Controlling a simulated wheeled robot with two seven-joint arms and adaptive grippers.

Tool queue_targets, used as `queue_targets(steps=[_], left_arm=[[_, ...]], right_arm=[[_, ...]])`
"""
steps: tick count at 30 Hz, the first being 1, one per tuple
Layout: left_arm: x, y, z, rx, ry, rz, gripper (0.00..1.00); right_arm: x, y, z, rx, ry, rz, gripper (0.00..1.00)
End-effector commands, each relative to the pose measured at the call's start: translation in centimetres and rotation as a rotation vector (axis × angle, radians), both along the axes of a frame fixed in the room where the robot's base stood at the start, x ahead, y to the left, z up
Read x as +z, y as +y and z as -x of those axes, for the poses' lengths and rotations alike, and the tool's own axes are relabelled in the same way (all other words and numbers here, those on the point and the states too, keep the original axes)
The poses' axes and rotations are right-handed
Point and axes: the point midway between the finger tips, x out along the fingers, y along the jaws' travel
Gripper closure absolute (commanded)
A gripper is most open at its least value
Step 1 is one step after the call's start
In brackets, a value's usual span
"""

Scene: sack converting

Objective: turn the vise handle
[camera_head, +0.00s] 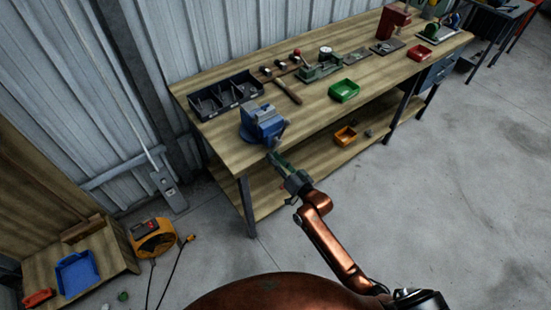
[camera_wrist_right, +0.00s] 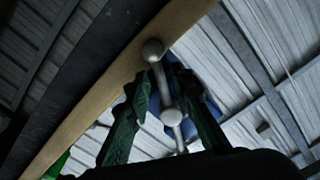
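The blue vise (camera_head: 262,124) is fixed at the front left corner of the wooden workbench. Its handle shows in the right wrist view as a grey bar (camera_wrist_right: 161,84) with a ball at its end and a rounded hub lower down. My right gripper (camera_head: 276,158) is at the front of the vise, below the bench-top edge. In the right wrist view its two green fingers (camera_wrist_right: 162,78) stand on either side of the bar, tips close to it. Whether they touch it cannot be told. In the head view the handle is largely hidden. My left gripper is not in view.
The workbench top (camera_head: 228,152) carries a black divided bin (camera_head: 226,96), a hammer (camera_head: 288,91), a green tray (camera_head: 344,91) and other tools. An orange bin (camera_head: 346,136) is on the lower shelf. The concrete floor (camera_head: 440,190) to the right is clear.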

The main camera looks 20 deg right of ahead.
Motion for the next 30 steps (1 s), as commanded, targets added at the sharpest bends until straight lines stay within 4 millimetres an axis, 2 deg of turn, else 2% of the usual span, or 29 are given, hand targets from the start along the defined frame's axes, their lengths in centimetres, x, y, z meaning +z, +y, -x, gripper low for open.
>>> queue_targets(steps=[9,25,30], left_arm=[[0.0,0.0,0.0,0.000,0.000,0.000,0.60],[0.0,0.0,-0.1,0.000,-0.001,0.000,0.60],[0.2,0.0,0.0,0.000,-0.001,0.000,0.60]], right_arm=[[0.0,0.0,0.0,0.000,0.000,0.000,1.00],[0.0,0.0,0.0,0.000,0.000,-0.001,1.00],[0.2,1.1,-0.2,0.013,0.008,-0.023,1.00]])
